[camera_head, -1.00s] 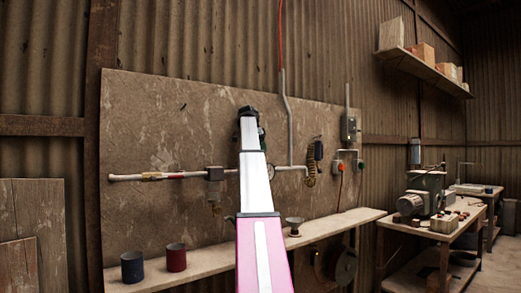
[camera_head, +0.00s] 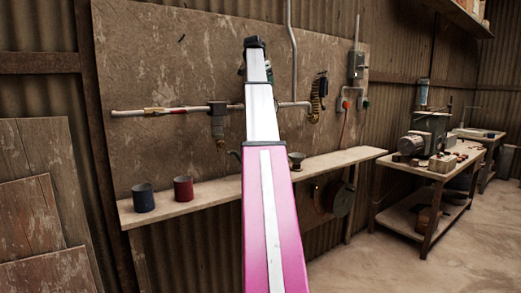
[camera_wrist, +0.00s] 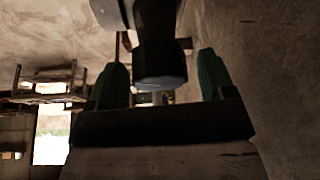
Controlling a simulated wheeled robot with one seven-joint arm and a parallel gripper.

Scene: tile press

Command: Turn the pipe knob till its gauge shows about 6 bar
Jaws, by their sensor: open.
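The pipe (camera_head: 150,111) runs along the brown wall panel, with a dark block-like fitting (camera_head: 218,122) on it. My arm covers part of the pipe, and I cannot make out the gauge or its reading in either view. In the wrist view my gripper (camera_wrist: 163,60) has its two green fingers apart. A dark, blunt-ended part (camera_wrist: 160,55) shows between them, with space on both sides; it may be the knob, but I cannot tell for sure. In the head view my gripper is mostly hidden behind my arm.
A wooden shelf (camera_head: 215,201) below the panel carries a blue cup (camera_head: 143,199), a red cup (camera_head: 183,189) and a small dark funnel-like piece (camera_head: 296,160). A workbench (camera_head: 405,170) with a machine stands at the right. The floor at the right front is clear.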

